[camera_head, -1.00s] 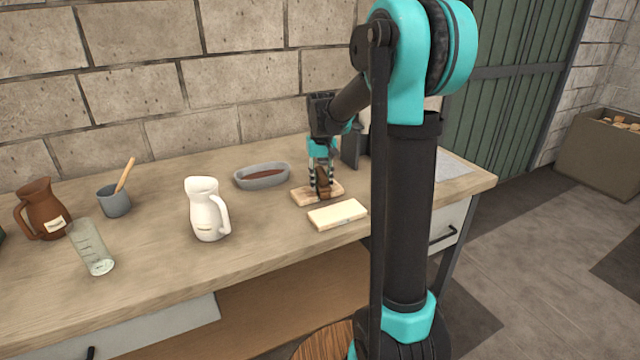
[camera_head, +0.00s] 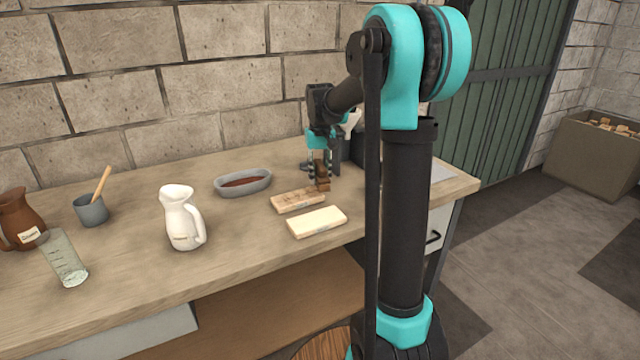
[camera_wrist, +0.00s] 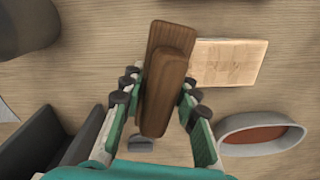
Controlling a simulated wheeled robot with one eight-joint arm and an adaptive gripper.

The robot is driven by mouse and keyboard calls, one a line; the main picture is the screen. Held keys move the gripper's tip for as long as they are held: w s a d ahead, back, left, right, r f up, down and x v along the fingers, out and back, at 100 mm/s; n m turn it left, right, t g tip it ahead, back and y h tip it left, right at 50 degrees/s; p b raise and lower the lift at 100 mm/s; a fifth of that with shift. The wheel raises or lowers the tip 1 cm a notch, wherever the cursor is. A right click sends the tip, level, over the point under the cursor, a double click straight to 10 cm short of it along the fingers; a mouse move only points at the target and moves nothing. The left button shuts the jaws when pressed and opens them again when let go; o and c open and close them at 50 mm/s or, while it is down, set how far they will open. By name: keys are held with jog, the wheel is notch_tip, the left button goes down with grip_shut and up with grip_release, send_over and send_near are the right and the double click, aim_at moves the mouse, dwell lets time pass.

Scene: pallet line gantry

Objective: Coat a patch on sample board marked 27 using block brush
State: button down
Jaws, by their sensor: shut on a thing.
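My gripper (camera_head: 318,170) is shut on a brown wooden block brush (camera_head: 323,183). In the wrist view the brush (camera_wrist: 165,80) lies between the finger pads of my gripper (camera_wrist: 160,95). A wooden sample board (camera_head: 298,201) with brownish marks on top lies just left of the brush; it also shows in the wrist view (camera_wrist: 228,64). Whether the brush touches the board's end or the table, I cannot tell. A paler cream board (camera_head: 317,221) lies nearer the front edge, with a small label on its front side. I cannot read a number on either board.
A grey tray (camera_head: 242,182) with reddish-brown liquid sits behind the boards. A white jug (camera_head: 181,220), grey cup with a wooden stick (camera_head: 91,210), clear beaker (camera_head: 64,260) and brown jug (camera_head: 20,220) stand left. Dark objects stand close right of my gripper.

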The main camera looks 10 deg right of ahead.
aim_at(320, 164)
jog(key=shift+r, duration=2.55)
